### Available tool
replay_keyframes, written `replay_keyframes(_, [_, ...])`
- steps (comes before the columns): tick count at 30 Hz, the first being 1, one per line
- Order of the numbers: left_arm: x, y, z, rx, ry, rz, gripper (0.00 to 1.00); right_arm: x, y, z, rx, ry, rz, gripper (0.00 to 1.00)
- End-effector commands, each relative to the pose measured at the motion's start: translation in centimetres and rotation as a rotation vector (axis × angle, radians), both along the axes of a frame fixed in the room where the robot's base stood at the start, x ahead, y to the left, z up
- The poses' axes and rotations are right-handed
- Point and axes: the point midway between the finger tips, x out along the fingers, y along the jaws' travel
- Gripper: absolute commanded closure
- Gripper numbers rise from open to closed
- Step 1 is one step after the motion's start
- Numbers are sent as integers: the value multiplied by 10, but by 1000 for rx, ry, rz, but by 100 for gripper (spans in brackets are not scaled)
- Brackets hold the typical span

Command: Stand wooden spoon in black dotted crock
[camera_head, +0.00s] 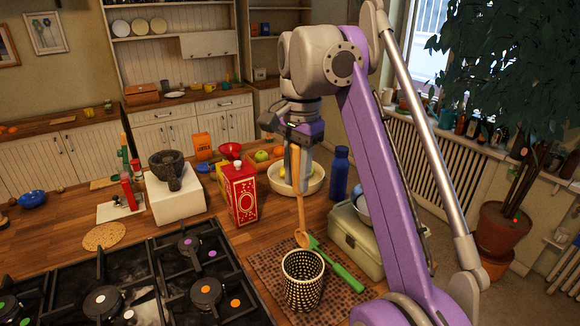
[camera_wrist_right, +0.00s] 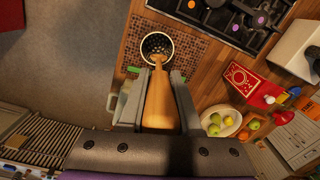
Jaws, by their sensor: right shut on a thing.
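The wooden spoon (camera_head: 299,205) hangs upright, bowl down, from my right gripper (camera_head: 298,143), which is shut on its handle. The spoon also shows in the right wrist view (camera_wrist_right: 158,100) between the fingers. The black dotted crock (camera_head: 303,284) stands upright on a brown mosaic mat at the counter's front. The spoon's bowl is just behind the crock's rim in the head view, and overlaps the edge of the crock's opening in the wrist view (camera_wrist_right: 157,46). I cannot tell whether it is over the opening. My left gripper is not in view.
A green utensil (camera_head: 337,264) lies on the mat (camera_head: 264,267) right beside the crock. A greenish box (camera_head: 355,241) and blue bottle (camera_head: 339,174) stand to the right. A red carton (camera_head: 241,194) and fruit bowl (camera_head: 312,184) stand behind. The gas hob (camera_head: 150,285) is left.

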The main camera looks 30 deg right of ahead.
Motion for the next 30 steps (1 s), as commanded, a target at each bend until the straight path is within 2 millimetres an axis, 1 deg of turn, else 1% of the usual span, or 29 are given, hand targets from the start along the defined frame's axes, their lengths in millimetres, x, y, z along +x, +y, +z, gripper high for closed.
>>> replay_keyframes(8, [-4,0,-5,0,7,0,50,-1,0,-27,0,1,0,100])
replay_keyframes(9, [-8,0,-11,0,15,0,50,-1,0,-33,0,3,0,100])
replay_keyframes(16, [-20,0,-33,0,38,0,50,-1,0,-55,0,4,0,100])
replay_keyframes(30, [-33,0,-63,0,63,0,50,-1,0,-100,-1,2,0,100])
